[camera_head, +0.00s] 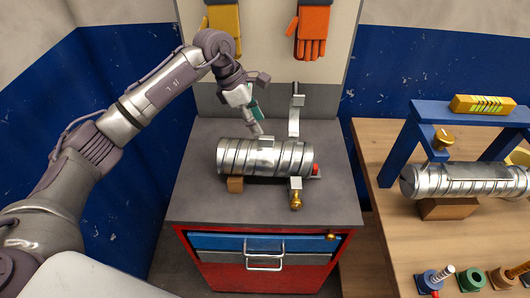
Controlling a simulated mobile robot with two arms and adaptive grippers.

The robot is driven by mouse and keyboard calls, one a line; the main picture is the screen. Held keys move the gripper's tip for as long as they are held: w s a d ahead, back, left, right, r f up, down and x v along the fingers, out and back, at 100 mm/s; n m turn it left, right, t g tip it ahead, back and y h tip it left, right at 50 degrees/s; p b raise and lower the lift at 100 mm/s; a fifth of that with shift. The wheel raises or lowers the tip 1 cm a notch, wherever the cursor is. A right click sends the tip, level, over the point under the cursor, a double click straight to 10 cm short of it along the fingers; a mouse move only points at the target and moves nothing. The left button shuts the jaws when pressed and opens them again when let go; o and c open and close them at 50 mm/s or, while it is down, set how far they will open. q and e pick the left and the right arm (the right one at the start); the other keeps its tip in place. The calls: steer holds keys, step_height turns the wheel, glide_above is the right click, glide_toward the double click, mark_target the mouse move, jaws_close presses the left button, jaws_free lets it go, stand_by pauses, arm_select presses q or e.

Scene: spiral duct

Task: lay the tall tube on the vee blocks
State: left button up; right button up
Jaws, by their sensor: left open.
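A silvery spiral-ribbed tube (240,157) lies on its side across the grey cabinet top (205,205). A brown block (235,184) shows under its left end; whether it is a vee block I cannot tell. Any support under the right end is hidden. My left gripper (255,120) is open just above and behind the tube's middle; whether it touches the tube is unclear. A second ribbed tube (470,180) lies level on the wooden table at right, over a brown block (447,208). My right gripper is out of view.
A grey upright bracket (294,120) stands behind the tube; a brass knob (296,202) sits in front. A blue frame (395,150) stands over the right table (390,235). Small coloured parts lie at its front. Gloves (313,32) hang behind. The cabinet top's front left is clear.

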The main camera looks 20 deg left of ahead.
mark_target(265, 137)
arm_select(q)
steer(key=shift+d+f, duration=0.3)
steer(key=shift+f, duration=0.35)
steer(key=shift+d+f+p, duration=0.1)
steer(key=shift+f+p, duration=0.15)
steer(key=shift+p, duration=0.2)
steer(key=p+x, duration=0.2)
steer(key=x, duration=0.1)
steer(key=shift+f, duration=0.3)
steer(key=shift+w+d+f+p, duration=0.2)
steer(key=shift+f+p, duration=0.1)
steer(key=shift+f, duration=0.3)
jaws_close()
steer(key=shift+r, duration=0.1)
